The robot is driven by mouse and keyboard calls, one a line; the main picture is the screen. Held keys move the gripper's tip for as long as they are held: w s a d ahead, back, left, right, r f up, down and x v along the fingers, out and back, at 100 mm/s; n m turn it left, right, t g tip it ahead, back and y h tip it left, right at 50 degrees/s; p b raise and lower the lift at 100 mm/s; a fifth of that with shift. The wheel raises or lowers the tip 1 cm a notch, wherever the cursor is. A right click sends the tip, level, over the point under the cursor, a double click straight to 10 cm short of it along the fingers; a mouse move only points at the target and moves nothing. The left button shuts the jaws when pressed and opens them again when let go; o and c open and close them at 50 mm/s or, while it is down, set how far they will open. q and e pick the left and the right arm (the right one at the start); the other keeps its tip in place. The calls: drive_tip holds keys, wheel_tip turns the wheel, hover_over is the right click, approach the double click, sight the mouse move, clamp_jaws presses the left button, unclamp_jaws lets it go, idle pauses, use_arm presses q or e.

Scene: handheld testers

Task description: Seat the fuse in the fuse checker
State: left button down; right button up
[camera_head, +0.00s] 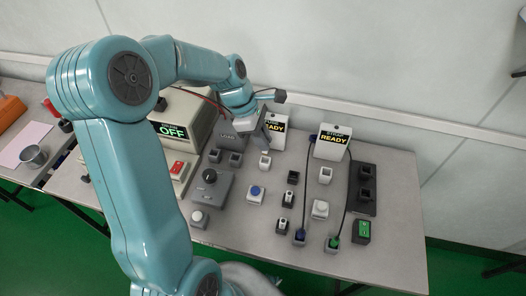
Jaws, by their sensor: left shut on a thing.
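My left arm comes in from the left and reaches over the table. A second white tester with a READY sign (333,141) stands to the right. My right gripper is not in view.
A beige unit with a green OFF display (173,130) stands left. A grey box with a black knob (209,187), a blue button (256,192) and several small blocks spread over the grey table (300,257). Cables run to blue (299,237) and green (333,242) plugs.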

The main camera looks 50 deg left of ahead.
sight(263, 153)
use_arm(q)
wheel_tip(263, 153, down, 4)
drive_tip(key=shift+f+b, duration=0.25)
drive_tip(key=shift+b, duration=0.05)
drive_tip(key=shift+f, duration=0.3)
drive_tip(key=shift+r, duration=0.1)
drive_tip(key=shift+f, duration=0.2)
drive_tip(key=c, duration=1.1)
unclamp_jaws()
